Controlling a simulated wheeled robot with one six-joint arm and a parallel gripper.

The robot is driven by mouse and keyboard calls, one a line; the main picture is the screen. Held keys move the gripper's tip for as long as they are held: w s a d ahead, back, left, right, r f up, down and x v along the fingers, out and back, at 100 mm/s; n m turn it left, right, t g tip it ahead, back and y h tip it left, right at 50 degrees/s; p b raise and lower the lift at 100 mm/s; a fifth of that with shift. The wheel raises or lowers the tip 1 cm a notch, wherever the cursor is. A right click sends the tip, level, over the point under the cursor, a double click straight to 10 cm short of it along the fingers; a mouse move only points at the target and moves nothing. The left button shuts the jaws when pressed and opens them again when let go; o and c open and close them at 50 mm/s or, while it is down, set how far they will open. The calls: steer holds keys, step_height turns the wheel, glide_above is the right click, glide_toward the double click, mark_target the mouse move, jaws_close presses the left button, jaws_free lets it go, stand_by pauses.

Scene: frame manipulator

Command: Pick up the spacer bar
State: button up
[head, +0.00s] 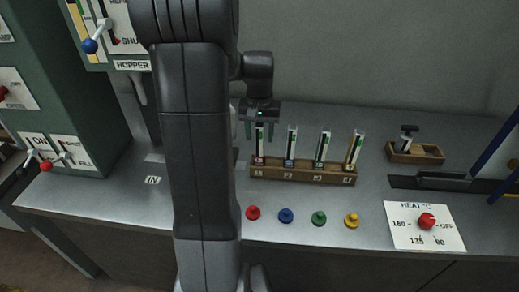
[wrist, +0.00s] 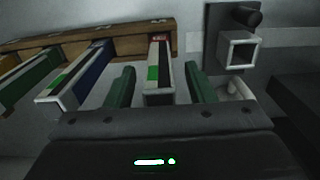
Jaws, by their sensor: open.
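A wooden rack (head: 303,173) on the grey bench holds a row of upright channel-shaped bars. The leftmost bar (head: 259,148), red at its foot, stands in slot 1. To its right are a blue-footed bar (head: 290,147), a green one (head: 322,150) and a yellow one (head: 354,152). I cannot tell from markings which is the spacer bar. My gripper (head: 262,131) is open over the leftmost bar. In the wrist view its green fingers (wrist: 160,72) stand on either side of that bar (wrist: 158,92), with gaps visible on both sides.
Red (head: 253,213), blue (head: 286,215), green (head: 319,218) and yellow (head: 351,220) knobs sit before the rack. A wooden block with a black handle (head: 414,150) and a heat dial panel (head: 425,226) are right. A green machine (head: 75,85) stands left.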

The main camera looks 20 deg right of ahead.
jaws_close()
